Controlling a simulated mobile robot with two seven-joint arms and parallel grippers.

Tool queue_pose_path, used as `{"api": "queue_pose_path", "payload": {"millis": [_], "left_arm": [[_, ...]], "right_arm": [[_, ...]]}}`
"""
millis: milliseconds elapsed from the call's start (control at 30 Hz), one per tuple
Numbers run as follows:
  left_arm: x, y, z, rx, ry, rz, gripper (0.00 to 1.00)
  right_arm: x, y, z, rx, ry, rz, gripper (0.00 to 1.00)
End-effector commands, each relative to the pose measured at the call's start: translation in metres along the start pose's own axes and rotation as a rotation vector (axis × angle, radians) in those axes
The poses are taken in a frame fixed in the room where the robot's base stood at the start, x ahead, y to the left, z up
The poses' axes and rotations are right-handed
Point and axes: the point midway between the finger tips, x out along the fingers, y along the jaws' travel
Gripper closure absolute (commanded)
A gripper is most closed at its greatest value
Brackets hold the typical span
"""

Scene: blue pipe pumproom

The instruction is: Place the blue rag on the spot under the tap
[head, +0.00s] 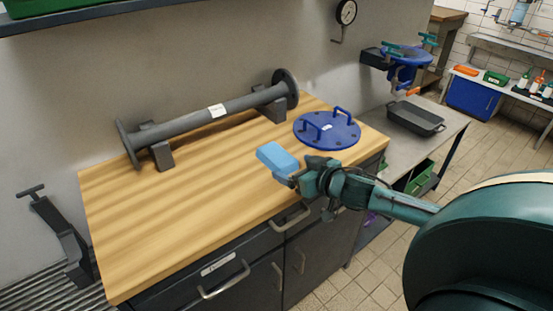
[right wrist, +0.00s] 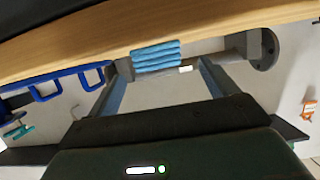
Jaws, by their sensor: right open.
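The blue rag (head: 278,158) is a folded light-blue block on the wooden worktop, near its front edge. My right gripper (head: 290,179) is at the rag's near right side in the head view. In the right wrist view the rag (right wrist: 156,55) shows ahead, between the lines of the two open fingers (right wrist: 158,82); nothing is held. I cannot tell whether the fingers touch it. A blue valve fitting with green handles and an orange part, apparently the tap (head: 404,65), is on the wall above a dark tray (head: 415,118). My left gripper is out of view.
A grey flanged pipe (head: 215,114) rests on supports at the back of the worktop (head: 200,215). A blue disc with two handles (head: 327,130) lies right of the rag. The front left of the worktop is clear. A lower grey bench (head: 452,122) carries the tray.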

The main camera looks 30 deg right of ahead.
Motion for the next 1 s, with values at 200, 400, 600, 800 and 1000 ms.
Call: {"api": "queue_pose_path", "payload": {"millis": [200, 400, 600, 800, 1000], "left_arm": [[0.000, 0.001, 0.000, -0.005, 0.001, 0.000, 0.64], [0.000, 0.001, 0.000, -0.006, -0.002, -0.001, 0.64], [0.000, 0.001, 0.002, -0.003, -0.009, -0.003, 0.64], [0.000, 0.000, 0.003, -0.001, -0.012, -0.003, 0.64], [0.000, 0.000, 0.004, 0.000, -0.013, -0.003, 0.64]], "right_arm": [[0.013, 0.000, -0.001, -0.001, 0.000, -0.001, 0.15], [0.028, 0.001, -0.003, -0.002, 0.003, -0.001, 0.15], [0.053, 0.002, -0.002, -0.001, 0.002, 0.000, 0.15], [0.065, 0.002, -0.002, -0.002, 0.001, -0.002, 0.15], [0.065, 0.002, -0.001, -0.002, 0.001, -0.002, 0.15]]}}
